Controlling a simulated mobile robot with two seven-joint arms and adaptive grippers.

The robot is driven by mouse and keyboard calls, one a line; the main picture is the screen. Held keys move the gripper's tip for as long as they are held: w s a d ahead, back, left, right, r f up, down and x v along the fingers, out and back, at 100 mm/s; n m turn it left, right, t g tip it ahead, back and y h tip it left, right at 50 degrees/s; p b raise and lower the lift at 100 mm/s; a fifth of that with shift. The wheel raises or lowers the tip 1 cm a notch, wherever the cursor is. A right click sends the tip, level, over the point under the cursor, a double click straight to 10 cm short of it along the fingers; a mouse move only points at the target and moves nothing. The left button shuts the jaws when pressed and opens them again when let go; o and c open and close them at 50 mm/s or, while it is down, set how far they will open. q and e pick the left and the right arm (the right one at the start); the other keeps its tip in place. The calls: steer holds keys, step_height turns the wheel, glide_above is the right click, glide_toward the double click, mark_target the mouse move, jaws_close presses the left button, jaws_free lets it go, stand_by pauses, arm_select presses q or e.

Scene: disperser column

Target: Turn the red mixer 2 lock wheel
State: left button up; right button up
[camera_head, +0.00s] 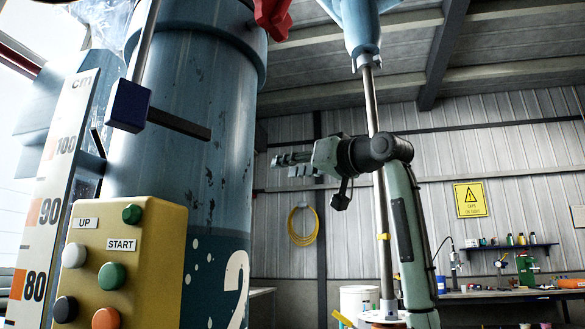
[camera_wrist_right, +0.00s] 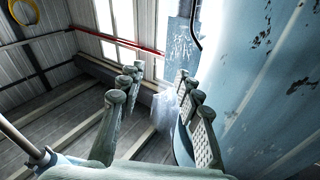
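A red lobed part (camera_head: 273,17), seemingly the lock wheel, sits at the right side of the large blue mixer column (camera_head: 190,110). The top edge of the head view cuts it off. My right gripper (camera_head: 288,160) is below and a little right of it, clearly apart, with fingers pointing left toward the column. In the right wrist view the fingers (camera_wrist_right: 156,88) are spread with nothing between them. The column's blue wall (camera_wrist_right: 262,90) fills the right of that view, and no red wheel shows there. My left gripper is not in view.
A yellow control box (camera_head: 128,262) and a measuring scale (camera_head: 52,180) stand at the front left. A steel mixer shaft (camera_head: 370,95) hangs behind my right arm. A workbench (camera_head: 500,294) is at the back right. Open air lies between gripper and column.

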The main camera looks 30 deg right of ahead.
mark_target(287, 6)
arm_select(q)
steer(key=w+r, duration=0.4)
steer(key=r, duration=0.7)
arm_select(e)
steer(key=s+a+r+m+t+y, duration=0.1)
steer(key=s+a+r, duration=0.4)
steer(key=s+r, duration=0.65)
steer(key=s+a+r+t+y, duration=0.1)
steer(key=s+a+r, duration=0.55)
steer(key=s, duration=0.75)
steer(key=shift+m, duration=0.3)
steer(key=w+r+p, duration=0.1)
steer(key=w, duration=0.1)
steer(key=w+r+p, duration=0.1)
steer(key=w+r, duration=0.1)
steer(key=shift+d, duration=0.4)
steer(key=shift+x, duration=1.05)
arm_select(q)
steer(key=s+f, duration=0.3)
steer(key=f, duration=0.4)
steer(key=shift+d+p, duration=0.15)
steer(key=shift+p, duration=0.15)
arm_select(e)
steer(key=shift+w+a+r, duration=0.1)
steer(key=shift+w, duration=0.15)
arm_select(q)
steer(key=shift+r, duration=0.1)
arm_select(e)
steer(key=shift+c, duration=0.4)
jaws_close()
